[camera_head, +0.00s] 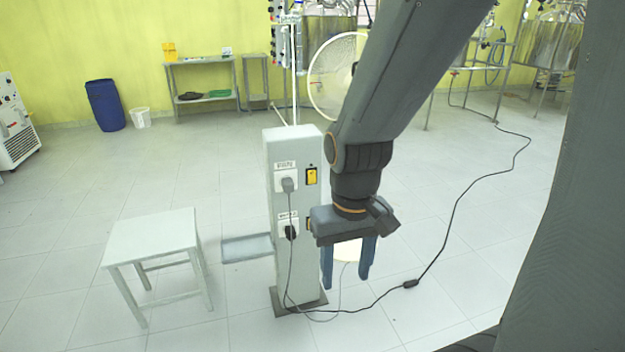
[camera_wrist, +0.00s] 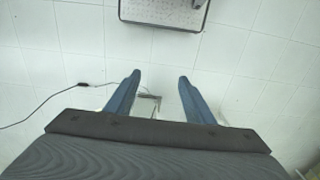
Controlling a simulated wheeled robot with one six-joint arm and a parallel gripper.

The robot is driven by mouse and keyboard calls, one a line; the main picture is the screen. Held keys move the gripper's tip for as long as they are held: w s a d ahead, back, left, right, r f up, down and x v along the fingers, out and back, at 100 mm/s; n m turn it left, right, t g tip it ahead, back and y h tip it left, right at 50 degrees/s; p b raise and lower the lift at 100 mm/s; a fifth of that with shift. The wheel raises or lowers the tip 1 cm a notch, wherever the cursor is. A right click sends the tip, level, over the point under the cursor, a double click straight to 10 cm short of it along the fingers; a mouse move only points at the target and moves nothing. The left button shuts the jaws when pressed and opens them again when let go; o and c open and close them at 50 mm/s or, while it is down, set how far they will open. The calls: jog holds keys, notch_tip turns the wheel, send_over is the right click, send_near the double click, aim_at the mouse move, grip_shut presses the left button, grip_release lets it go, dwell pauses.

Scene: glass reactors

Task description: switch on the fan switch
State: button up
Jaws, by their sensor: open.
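A grey power pedestal (camera_head: 268,162) stands upright in the middle of the head view. It carries two sockets with plugs, an upper plug (camera_head: 288,184) and a lower plug (camera_head: 291,231). A yellow switch (camera_head: 311,176) sits beside the upper socket. A round fan (camera_head: 337,75) stands behind, partly covered by my arm. My gripper (camera_head: 347,284) is open and empty, fingers pointing down, in front of the pedestal's right side. Its blue fingers also show in the wrist view (camera_wrist: 158,76), above the floor.
A white stool (camera_head: 152,237) stands left of the pedestal. A black cable (camera_head: 455,215) runs over the floor to the right. A blue bin (camera_head: 105,105), a white bucket (camera_head: 141,117) and a shelf table (camera_head: 204,84) stand at the back.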

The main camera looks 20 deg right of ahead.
jog(key=shift+w+f, duration=0.1)
jog(key=shift+w, duration=0.05)
jog(key=c, duration=0.4)
jog(key=shift+n+t, duration=0.8)
jog(key=shift+t, duration=0.1)
jog(key=w+f+b, duration=0.2)
jog(key=w, duration=0.1)
jog(key=w+d+f+b, duration=0.1)
jog(key=w, duration=0.1)
jog(key=shift+f, duration=0.25)
grip_shut()
jog(key=w+d+f+n+t+b, duration=0.2)
jog(key=w+n+t+b, duration=0.3)
jog(key=w, duration=0.5)
jog(key=w+d+f+n+t+b, duration=0.3)
jog(key=w+n+t+b, duration=0.2)
jog(key=w+b, duration=0.4)
jog(key=w+d+f+n+t+b, duration=0.3)
jog(key=w+n+b, duration=0.3)
jog(key=w, duration=0.6)
jog(key=shift+d+t+b, duration=0.35)
jog(key=shift+t+b, duration=0.55)
jog(key=shift+b, duration=0.05)
